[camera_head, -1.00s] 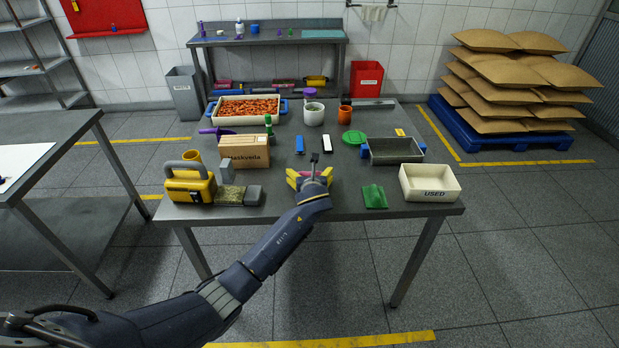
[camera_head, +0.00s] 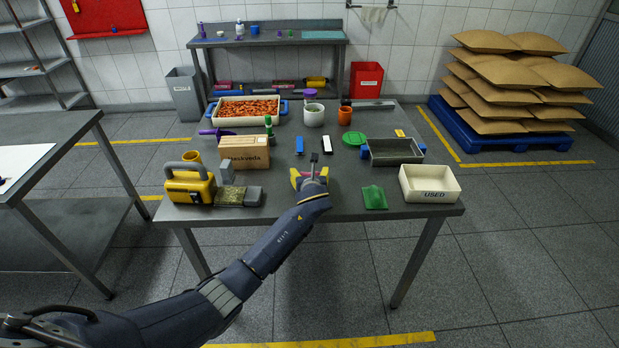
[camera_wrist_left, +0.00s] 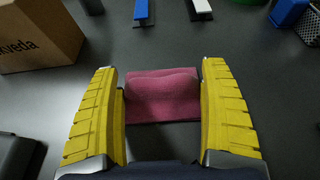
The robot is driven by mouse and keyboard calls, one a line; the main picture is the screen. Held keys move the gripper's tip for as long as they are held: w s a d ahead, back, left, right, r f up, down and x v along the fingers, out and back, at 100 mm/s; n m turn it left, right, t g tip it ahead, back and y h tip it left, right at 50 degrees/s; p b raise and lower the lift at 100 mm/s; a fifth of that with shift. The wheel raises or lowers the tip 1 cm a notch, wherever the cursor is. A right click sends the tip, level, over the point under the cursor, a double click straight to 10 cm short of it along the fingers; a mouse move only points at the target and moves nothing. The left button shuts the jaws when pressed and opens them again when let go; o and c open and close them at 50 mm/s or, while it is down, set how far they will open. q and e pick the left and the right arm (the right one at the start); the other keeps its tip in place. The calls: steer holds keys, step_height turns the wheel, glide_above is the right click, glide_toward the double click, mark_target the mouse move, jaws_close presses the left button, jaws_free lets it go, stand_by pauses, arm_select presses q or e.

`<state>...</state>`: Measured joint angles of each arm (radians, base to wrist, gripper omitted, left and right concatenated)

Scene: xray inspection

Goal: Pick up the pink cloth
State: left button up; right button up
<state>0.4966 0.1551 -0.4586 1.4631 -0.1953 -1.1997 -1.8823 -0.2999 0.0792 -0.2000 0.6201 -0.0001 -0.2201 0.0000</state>
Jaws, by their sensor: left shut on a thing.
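The pink cloth (camera_wrist_left: 162,96) is a dark pink folded piece, seen between the two yellow fingers of my left gripper (camera_wrist_left: 162,110) in the left wrist view. The fingers are shut on it from both sides, and it appears to be at the grey table's surface. In the head view my left gripper (camera_head: 310,180) is at the front middle of the table, where the arm mostly hides the cloth. My right gripper is not in view.
A cardboard box (camera_head: 245,152) and a yellow device (camera_head: 188,184) stand to the left. A green cloth (camera_head: 374,197), a grey tray (camera_head: 394,153) and a white bin marked USED (camera_head: 430,184) are on the right. Blue (camera_head: 299,145) and white (camera_head: 326,147) items lie behind the gripper.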

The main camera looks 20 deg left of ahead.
arm_select(q)
steer(key=shift+r, duration=0.15)
step_height(320, 180, up, 20)
stand_by(0.7)
steer(key=shift+f, duration=0.2)
stand_by(0.6)
